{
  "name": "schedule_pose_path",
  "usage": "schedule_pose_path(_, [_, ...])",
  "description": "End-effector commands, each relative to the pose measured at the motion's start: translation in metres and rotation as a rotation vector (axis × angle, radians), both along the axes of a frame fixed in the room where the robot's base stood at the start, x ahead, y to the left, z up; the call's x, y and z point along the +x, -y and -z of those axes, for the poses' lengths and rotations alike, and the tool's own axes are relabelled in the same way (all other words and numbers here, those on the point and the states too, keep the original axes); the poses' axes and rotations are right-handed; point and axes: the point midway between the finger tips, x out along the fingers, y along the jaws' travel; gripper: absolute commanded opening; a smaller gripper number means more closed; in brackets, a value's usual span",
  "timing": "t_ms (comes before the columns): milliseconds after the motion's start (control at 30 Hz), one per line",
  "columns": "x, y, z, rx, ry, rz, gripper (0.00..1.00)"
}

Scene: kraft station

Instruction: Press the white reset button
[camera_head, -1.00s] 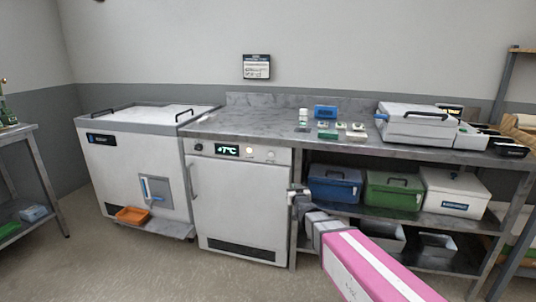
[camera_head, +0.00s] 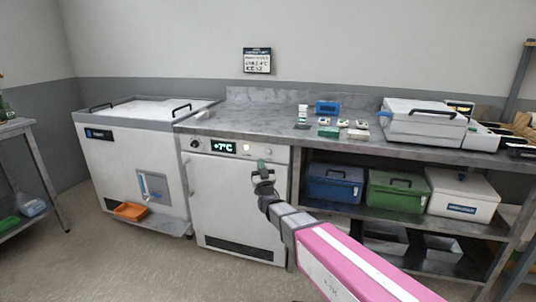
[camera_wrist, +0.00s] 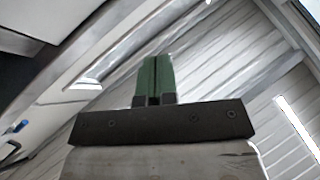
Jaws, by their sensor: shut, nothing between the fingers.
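The white under-counter unit (camera_head: 235,205) has a control strip along its top with a dark knob (camera_head: 194,143), a lit display (camera_head: 223,147) reading about +7°C and a small glowing lamp (camera_head: 246,147). A small pale round button (camera_head: 268,152) shows faintly at the strip's right end; I cannot read a label on it. My gripper (camera_head: 261,164) is just below that end of the strip, its green fingers shut and empty. I cannot tell whether it touches the front. In the wrist view the shut green fingers (camera_wrist: 155,80) point up the picture; no button shows there.
A white chest unit (camera_head: 140,160) stands left, with an orange tray (camera_head: 131,211) at its foot. The grey counter (camera_head: 250,124) bears small items and a white lidded device (camera_head: 424,122). Blue (camera_head: 335,186) and green (camera_head: 396,194) bins sit on the shelf at right.

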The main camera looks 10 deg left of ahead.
Motion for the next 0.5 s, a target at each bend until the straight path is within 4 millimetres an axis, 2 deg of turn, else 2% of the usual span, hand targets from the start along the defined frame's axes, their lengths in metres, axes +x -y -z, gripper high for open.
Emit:
schedule_pose_path(267, [0.011,0.000,0.001,-0.001,-0.001,0.001,0.00])
schedule_pose_path(500, [0.036,0.002,0.001,-0.001,-0.001,0.001,0.00])
